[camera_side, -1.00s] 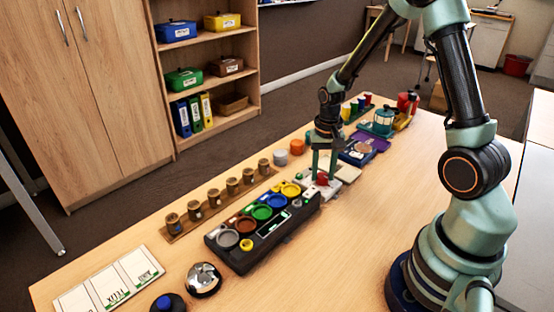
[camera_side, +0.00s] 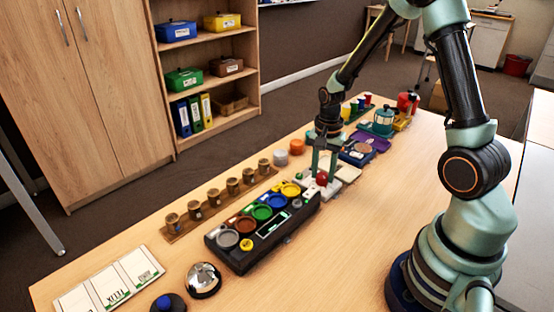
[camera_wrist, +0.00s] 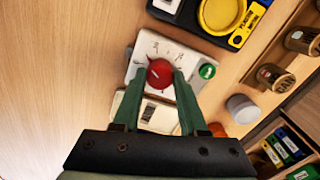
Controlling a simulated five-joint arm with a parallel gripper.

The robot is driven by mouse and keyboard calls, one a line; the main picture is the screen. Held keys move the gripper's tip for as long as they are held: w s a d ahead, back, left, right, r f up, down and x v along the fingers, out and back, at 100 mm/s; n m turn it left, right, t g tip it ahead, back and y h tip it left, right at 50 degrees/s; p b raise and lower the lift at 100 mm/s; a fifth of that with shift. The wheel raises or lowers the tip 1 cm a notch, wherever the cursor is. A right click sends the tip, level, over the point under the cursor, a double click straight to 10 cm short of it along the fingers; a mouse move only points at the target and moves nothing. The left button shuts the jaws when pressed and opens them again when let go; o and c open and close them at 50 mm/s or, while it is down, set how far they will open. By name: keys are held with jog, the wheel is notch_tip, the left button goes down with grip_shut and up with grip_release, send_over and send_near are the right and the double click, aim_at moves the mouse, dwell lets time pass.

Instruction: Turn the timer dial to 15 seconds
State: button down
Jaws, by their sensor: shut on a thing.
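The timer is a small white box (camera_wrist: 146,47) with a red round dial (camera_wrist: 160,73) and a green button (camera_wrist: 207,71). Marks are printed around the dial, too small to read. In the side view the red dial (camera_side: 322,179) shows at the right end of the black sorting tray. My gripper (camera_wrist: 160,76) points down over the timer and is shut on the red dial, one finger on each side. In the side view my gripper (camera_side: 323,172) partly hides the timer body. Which mark the dial points to cannot be told.
The black tray (camera_side: 238,262) with coloured round wells lies close beside the timer. A pale box (camera_wrist: 160,115) sits on the other side of it. Several brown cups (camera_side: 219,197) stand in a row behind. The table front is clear.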

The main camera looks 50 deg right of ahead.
aim_at(322, 175)
jog(key=m, duration=0.6)
jog(key=shift+m, duration=0.3)
jog(key=m, duration=0.5)
jog(key=shift+r+m, duration=0.1)
jog(key=shift+m, duration=0.3)
jog(key=shift+c, duration=2.2)
grip_release()
notch_tip(322, 175, up, 12)
